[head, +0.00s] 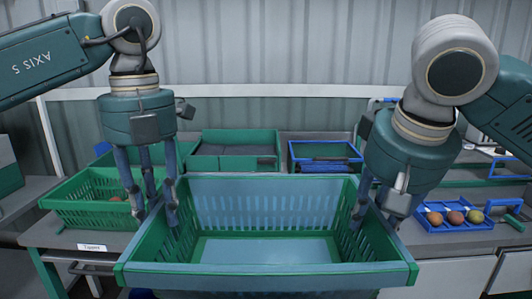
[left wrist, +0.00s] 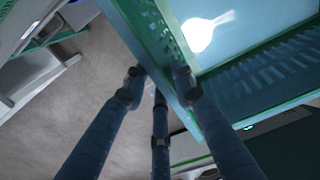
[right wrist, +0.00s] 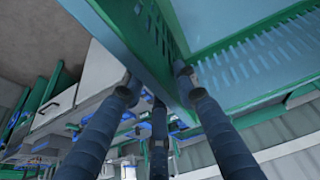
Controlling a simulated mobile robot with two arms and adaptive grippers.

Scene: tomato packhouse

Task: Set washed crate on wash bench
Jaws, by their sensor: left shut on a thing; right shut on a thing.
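The empty green crate (head: 265,275) with a bluish inside is in the lower middle of the head view, held level in front of the bench. My left gripper (head: 160,212) is shut on the crate's left side wall, and my right gripper (head: 372,212) is shut on its right side wall. The left wrist view shows the left fingers (left wrist: 158,85) on both sides of the crate wall (left wrist: 175,60). The right wrist view shows the right fingers (right wrist: 158,90) astride the other wall (right wrist: 150,55). The crate's underside is hidden in the head view.
The grey bench (head: 60,232) runs behind the crate. A label (head: 92,247) marks the left front edge.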

